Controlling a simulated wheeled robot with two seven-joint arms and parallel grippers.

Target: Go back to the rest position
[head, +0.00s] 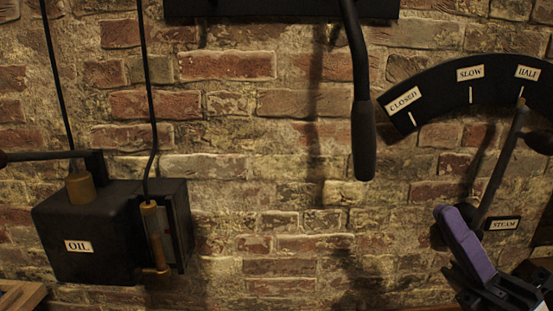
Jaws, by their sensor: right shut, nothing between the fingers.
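My right gripper (448,213) is at the lower right, with a purple finger angled up and to the left from its dark body. It is shut and empty. It shows close to the lower part of a dark steam lever (500,167) and left of the STEAM label (503,224); I cannot tell whether it touches the lever. The lever's upper end is by the HALF mark. My left gripper is not in view.
A curved black plate (440,87) carries CLOSED, SLOW and HALF labels. A dark lever handle (363,138) hangs at the upper middle. A black OIL box (110,250) is on the left. A wooden edge (22,294) shows lower left. The brick wall between is bare.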

